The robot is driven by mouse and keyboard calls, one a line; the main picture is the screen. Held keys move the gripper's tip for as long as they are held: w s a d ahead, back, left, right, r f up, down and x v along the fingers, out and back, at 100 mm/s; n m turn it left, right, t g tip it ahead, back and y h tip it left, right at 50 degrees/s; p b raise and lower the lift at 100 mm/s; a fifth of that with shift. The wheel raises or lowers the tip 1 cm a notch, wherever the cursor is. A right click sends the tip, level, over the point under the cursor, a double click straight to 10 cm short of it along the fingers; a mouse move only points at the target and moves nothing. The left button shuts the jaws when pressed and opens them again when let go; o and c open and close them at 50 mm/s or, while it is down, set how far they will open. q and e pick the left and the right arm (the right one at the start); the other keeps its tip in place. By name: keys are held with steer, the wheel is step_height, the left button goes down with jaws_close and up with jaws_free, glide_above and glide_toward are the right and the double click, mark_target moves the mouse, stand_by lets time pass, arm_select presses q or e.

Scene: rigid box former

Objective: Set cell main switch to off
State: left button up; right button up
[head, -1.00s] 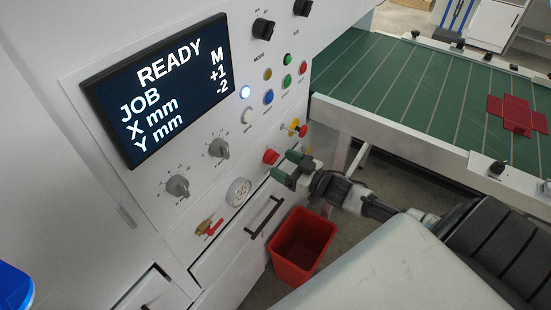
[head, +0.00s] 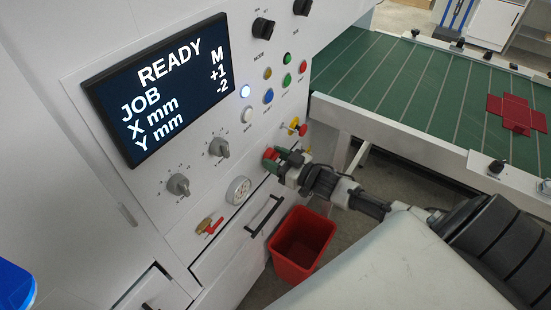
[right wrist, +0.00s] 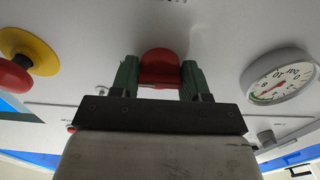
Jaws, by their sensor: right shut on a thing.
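The cell main switch appears to be the red knob (head: 270,153) low on the white machine panel. My right gripper (head: 277,158) is at the panel with its green fingers on either side of this knob. In the right wrist view the red knob (right wrist: 160,68) sits between the two green fingertips (right wrist: 160,78), and the gripper is shut on it. The fingers hide part of the knob, and I cannot read its label or position. My left gripper is not in view.
A red and yellow emergency button (head: 298,128) is just above right of the knob. A round gauge (head: 238,190) and a red-handled valve (head: 210,226) are at the lower left. A drawer handle (head: 264,216) and a red bin (head: 302,243) are below. A green conveyor (head: 400,85) is at right.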

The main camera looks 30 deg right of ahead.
steer(key=shift+n, duration=0.4)
steer(key=n, duration=0.3)
steer(key=n+b, duration=0.1)
steer(key=n, duration=0.4)
steer(key=n+b, duration=0.1)
steer(key=n, duration=0.3)
steer(key=shift+d+n, duration=0.1)
steer(key=shift+n, duration=0.2)
steer(key=shift+n+b, duration=0.8)
steer(key=shift+n, duration=1.5)
steer(key=o, duration=0.9)
steer(key=shift+r, duration=0.1)
